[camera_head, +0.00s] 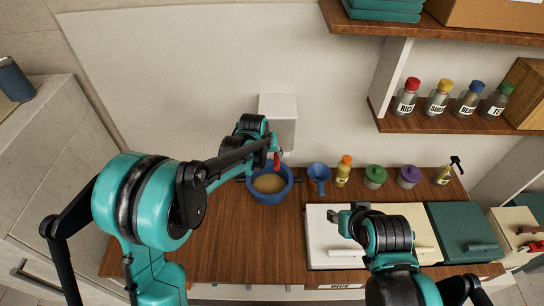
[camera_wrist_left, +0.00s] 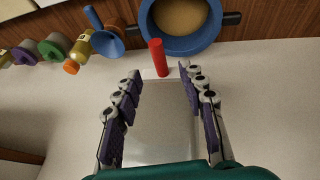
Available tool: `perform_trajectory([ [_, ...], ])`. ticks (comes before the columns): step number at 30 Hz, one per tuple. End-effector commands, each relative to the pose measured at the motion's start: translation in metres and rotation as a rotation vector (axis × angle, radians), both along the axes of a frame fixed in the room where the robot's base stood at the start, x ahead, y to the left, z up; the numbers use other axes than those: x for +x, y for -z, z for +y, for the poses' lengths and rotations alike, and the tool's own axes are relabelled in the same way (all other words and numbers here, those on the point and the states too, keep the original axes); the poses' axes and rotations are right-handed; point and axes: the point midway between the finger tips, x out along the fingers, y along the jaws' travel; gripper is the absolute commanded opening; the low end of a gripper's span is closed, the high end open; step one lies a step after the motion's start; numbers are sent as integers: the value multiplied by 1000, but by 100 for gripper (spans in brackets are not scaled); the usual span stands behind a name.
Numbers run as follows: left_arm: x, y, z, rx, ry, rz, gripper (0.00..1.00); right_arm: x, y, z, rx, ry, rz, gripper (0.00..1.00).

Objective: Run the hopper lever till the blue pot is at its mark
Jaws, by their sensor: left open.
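The blue pot (camera_head: 270,199) stands on the wooden counter under the white hopper (camera_head: 278,107) on the wall. Tan contents (camera_head: 269,183) cover its bottom; I cannot make out a mark inside. The red lever (camera_head: 277,160) sticks out at the hopper's lower end. My left gripper (camera_head: 273,143) is open at the lever. In the left wrist view, the red lever (camera_wrist_left: 158,57) stands just beyond the gap between the open fingertips (camera_wrist_left: 162,80), with no finger closed on it. My right gripper (camera_head: 343,219) hovers over the pale board; its jaws are too small to judge.
A blue funnel (camera_head: 319,176), a yellow bottle with orange cap (camera_head: 343,172), and green-lidded (camera_head: 375,175) and purple-lidded (camera_head: 408,176) jars stand right of the pot. A shelf (camera_head: 440,123) with labelled bottles is at upper right. Counter left of the pot is bare.

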Motion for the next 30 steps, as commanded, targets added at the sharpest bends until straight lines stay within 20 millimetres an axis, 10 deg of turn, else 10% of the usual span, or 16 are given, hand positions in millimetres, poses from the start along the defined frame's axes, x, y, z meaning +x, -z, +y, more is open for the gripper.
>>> perform_trajectory([
  [30,34,77,-19,-2,2,4,41,0,40,0,0,0,0,40],
])
